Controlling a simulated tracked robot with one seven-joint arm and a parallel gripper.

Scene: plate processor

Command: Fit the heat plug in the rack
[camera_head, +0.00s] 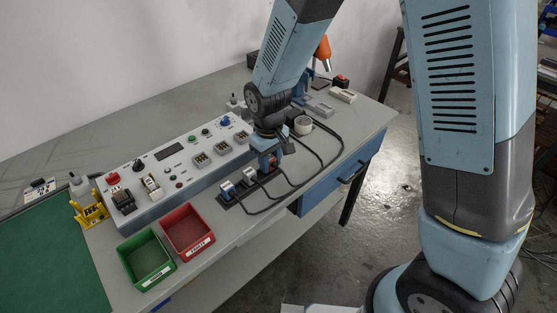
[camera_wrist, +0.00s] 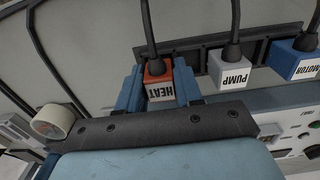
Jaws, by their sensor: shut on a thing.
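The heat plug (camera_wrist: 159,88) is a red-orange block with a white HEAT label and a black cable. My gripper (camera_wrist: 158,82) is shut on it, one blue finger on each side. The dark rack (camera_wrist: 263,48) holds the white PUMP plug (camera_wrist: 232,70) and the blue MOTOR plug (camera_wrist: 293,62). The heat plug is at the rack's left end in the wrist view, in line with these two. Whether it is seated is hidden.
The control panel (camera_head: 180,160) with sockets and buttons stands behind the rack. Red (camera_head: 188,232) and green (camera_head: 147,260) bins sit to the left. Black cables (camera_head: 318,158) loop on the bench to the right, near a tape roll (camera_head: 303,126).

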